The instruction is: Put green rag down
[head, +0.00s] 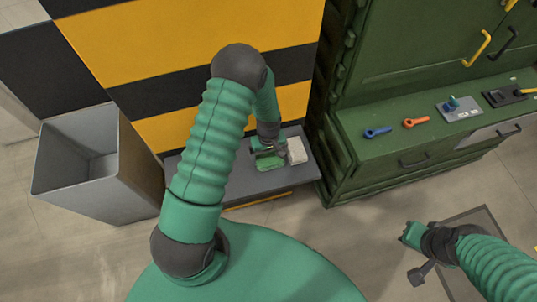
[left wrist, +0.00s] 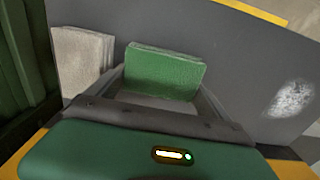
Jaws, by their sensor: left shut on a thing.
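The green rag (head: 270,162) is a small folded cloth at the grey shelf (head: 230,182) in the head view. In the left wrist view the green rag (left wrist: 165,72) stands between the fingers of my left gripper (left wrist: 165,90). My left gripper (head: 268,150) is shut on it, low over the shelf. I cannot tell whether the rag touches the shelf. A whitish folded rag (head: 297,150) lies just right of it on the shelf; it also shows in the left wrist view (left wrist: 82,60). My right gripper (head: 412,240) is away over the floor at the right; its jaws are unclear.
A grey bin (head: 120,165) stands left of the shelf. A green cabinet (head: 350,150) stands to the right, with a blue tool (head: 377,132) and an orange tool (head: 416,122) on its ledge. A yellow and black striped wall (head: 170,50) is behind. A pale smudge (left wrist: 290,98) marks the shelf.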

